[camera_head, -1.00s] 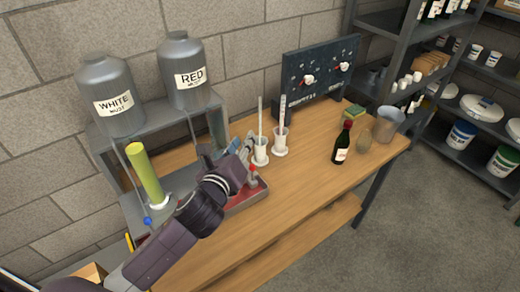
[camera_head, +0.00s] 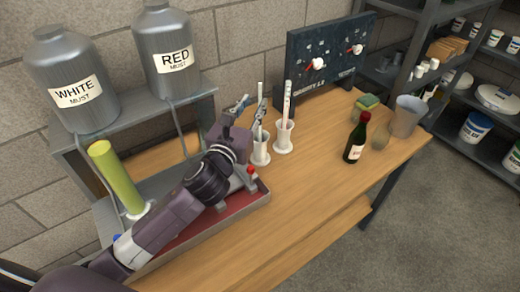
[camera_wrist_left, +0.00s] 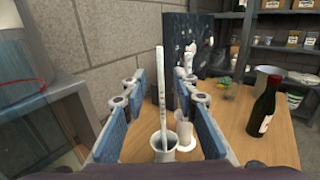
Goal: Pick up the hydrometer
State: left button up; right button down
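Two thin pale rods stand upright in two white cups on the wooden bench. The left rod (camera_head: 260,98), also seen in the wrist view (camera_wrist_left: 162,88), stands in the left cup (camera_head: 261,150). The right rod (camera_head: 287,104) has reddish marks and stands in the right cup (camera_head: 284,137). I cannot tell for sure which is the hydrometer. My left gripper (camera_head: 250,108) is raised at the left rod, partly overlapping it. In the wrist view its fingers (camera_wrist_left: 156,108) are open, one on each side of the left rod with gaps between. My right gripper is not in view.
A red tray (camera_head: 260,195) lies under my left arm. A yellow-green cylinder (camera_head: 117,177) stands at left, below the metal must tanks (camera_head: 72,85). A dark bottle (camera_head: 356,137) and a clear beaker (camera_head: 405,116) stand at right. The front middle bench is clear.

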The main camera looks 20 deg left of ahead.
aim_at(260, 92)
pick_arm(q)
jog(key=shift+w+d+r+p, duration=0.15)
jog(key=shift+w+r+p, duration=0.25)
jog(key=shift+w, duration=0.35)
jog(key=w, duration=0.4)
jog(key=shift+w+p, duration=0.2)
jog(key=shift+p, duration=0.2)
jog(key=shift+r, duration=0.1)
grip_shut()
